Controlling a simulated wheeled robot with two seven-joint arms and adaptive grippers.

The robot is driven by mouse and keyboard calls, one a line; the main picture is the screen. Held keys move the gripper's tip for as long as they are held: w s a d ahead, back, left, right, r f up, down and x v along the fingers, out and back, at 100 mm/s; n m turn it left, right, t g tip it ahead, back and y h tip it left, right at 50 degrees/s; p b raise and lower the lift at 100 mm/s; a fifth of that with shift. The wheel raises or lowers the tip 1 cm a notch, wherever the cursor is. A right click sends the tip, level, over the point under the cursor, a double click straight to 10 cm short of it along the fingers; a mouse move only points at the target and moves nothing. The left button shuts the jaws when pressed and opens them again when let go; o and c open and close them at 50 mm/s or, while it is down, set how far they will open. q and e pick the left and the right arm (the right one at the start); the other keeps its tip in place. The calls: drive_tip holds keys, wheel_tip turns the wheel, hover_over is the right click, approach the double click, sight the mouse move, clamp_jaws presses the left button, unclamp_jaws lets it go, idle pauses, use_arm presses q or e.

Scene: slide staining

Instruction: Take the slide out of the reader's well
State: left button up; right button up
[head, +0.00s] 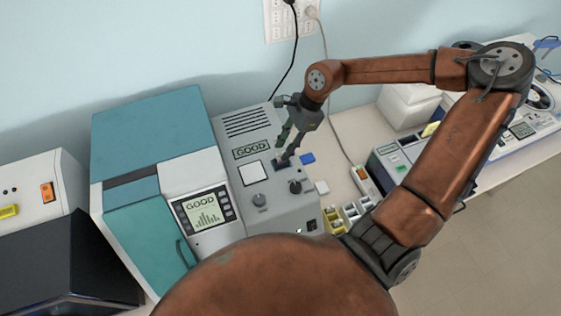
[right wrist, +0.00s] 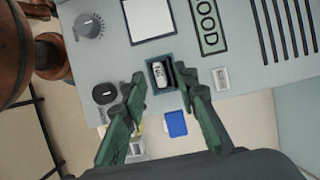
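The grey reader (head: 276,215) stands mid-bench with a white square, knobs and a "GOOD" strip on its top. Its small dark well (head: 283,164) lies near the right edge of that top. In the right wrist view the well (right wrist: 166,87) holds a pale, upright-looking piece, apparently the slide (right wrist: 160,74), beside a dark slot. My right gripper (head: 285,153) points down over the well, open and empty. In the right wrist view its fingers (right wrist: 163,84) stand apart on either side of the well; contact with the slide is not seen. My left gripper is not in view.
A teal and white machine (head: 150,150) stands left of the reader. To the right lie a blue block (head: 307,158), a white piece (head: 321,187), a tray with several small compartments (head: 352,211) and a grey device (head: 392,160). Knobs (head: 295,187) rise near the well.

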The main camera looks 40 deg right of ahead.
drive_tip(key=shift+a+f, duration=0.1)
drive_tip(key=shift+f, duration=0.15)
drive_tip(key=shift+c, duration=0.5)
clamp_jaws()
